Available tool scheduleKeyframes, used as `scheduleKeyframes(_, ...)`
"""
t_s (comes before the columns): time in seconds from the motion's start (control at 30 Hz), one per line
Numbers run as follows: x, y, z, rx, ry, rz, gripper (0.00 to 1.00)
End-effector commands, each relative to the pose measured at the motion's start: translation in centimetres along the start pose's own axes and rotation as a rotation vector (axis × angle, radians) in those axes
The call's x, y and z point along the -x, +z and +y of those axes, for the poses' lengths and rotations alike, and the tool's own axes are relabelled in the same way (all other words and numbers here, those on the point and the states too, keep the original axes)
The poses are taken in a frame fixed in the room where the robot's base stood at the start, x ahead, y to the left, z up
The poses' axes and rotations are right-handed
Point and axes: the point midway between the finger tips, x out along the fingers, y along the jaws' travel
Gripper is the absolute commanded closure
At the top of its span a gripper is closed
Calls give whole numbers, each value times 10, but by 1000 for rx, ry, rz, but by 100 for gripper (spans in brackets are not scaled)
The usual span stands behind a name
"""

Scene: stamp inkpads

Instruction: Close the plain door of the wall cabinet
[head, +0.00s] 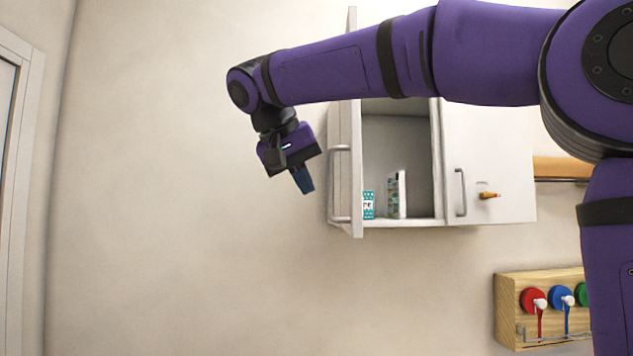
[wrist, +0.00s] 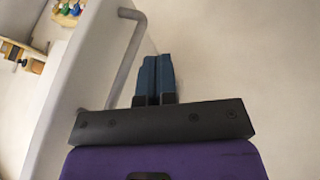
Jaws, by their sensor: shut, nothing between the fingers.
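The wall cabinet (head: 400,224) hangs on the wall in the head view, partly covered by my arm. Its plain door (head: 356,205) on the left stands open, swung out from the wall, with a bar handle (head: 340,184) on its outer side. The plain door (wrist: 75,90) and its handle (wrist: 128,55) also fill the left of the wrist view. The right door (head: 510,160) is shut. My gripper (head: 305,182) is shut and empty, left of the open door. In the wrist view its blue fingers (wrist: 155,78) are together beside the handle; I cannot tell if they touch it.
Inside the cabinet are a teal box (head: 368,205) and a patterned item (head: 397,194). A small orange-tipped object (head: 489,195) sticks out from the right door. A wooden rack (head: 520,305) with coloured round pieces hangs lower right. The wall left of my gripper is clear.

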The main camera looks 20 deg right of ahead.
Motion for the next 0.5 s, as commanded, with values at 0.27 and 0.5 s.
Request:
scheduleKeyframes(0.27,-10,0,19,0,0,1,100)
scheduleKeyframes(0.5,-10,0,20,0,0,0,100)
